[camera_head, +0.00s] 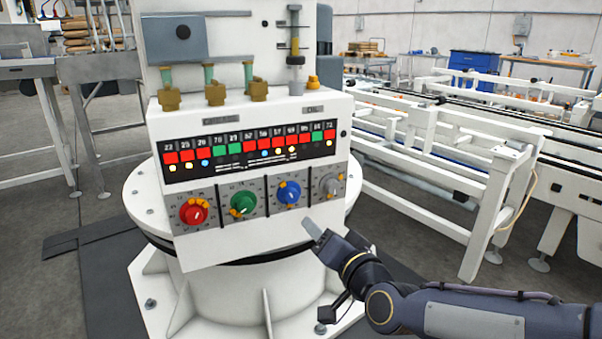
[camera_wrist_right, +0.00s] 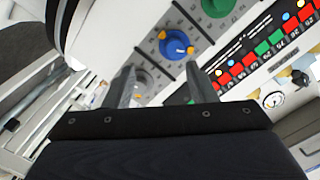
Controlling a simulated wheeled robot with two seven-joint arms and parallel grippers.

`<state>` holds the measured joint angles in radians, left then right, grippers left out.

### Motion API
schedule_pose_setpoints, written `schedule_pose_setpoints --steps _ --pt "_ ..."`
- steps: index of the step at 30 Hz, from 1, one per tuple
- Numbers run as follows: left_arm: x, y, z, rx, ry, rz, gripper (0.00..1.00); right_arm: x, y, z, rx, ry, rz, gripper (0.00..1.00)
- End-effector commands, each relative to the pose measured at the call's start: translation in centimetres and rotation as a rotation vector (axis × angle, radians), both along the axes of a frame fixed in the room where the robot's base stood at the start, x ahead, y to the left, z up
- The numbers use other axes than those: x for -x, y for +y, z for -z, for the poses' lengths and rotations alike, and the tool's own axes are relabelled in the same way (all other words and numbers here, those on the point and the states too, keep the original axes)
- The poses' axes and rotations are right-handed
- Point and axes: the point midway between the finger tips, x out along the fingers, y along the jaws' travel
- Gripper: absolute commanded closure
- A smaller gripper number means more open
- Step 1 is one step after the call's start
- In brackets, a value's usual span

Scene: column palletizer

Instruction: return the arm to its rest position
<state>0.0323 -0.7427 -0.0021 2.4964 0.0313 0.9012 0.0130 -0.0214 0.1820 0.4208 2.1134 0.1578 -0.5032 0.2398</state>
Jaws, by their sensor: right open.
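My right arm (camera_head: 460,312) comes in from the lower right of the head view. My right gripper (camera_head: 313,230) is in front of the lower right part of the white control panel (camera_head: 240,245), just below the blue knob (camera_head: 288,193) and the grey knob (camera_head: 330,184). In the right wrist view, the gripper's two fingers (camera_wrist_right: 158,88) stand apart with nothing between them. The blue knob also shows there beyond the fingertips (camera_wrist_right: 173,45). The grey knob is partly hidden behind one finger in that view. My left gripper is not in view.
The panel also carries a red knob (camera_head: 193,212), a green knob (camera_head: 243,202) and a row of red and green displays (camera_head: 248,146). It stands on a round white pedestal (camera_head: 225,295). A white conveyor frame (camera_head: 425,195) stands at the right. Grey floor shows at the left.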

Motion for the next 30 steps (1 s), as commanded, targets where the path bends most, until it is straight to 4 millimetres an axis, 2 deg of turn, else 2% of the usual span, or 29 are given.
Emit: schedule_pose_setpoints --steps 1,5,9,12,18,23,25,30 --pt "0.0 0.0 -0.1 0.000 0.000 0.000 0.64 1.3 -1.6 0.1 0.063 0.030 -0.002 0.49" --pt "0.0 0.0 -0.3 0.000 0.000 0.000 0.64 5.4 -5.6 2.3 0.226 0.165 -0.018 0.49" --pt "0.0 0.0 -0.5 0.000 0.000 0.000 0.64 11.1 -9.9 5.2 0.354 0.338 -0.035 0.49" --pt "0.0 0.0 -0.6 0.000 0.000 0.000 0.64 15.5 -12.2 7.2 0.408 0.458 -0.054 0.49" --pt "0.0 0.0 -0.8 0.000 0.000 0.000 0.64 22.9 -14.6 10.4 0.451 0.646 -0.107 0.49" --pt "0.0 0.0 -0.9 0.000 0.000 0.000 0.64 28.2 -15.3 12.5 0.452 0.764 -0.161 0.49" --pt "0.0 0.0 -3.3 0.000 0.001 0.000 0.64 28.3 -15.2 10.2 0.455 0.774 -0.169 0.49" --pt "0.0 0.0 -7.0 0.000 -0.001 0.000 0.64 28.2 -15.2 6.5 0.455 0.773 -0.168 0.49"
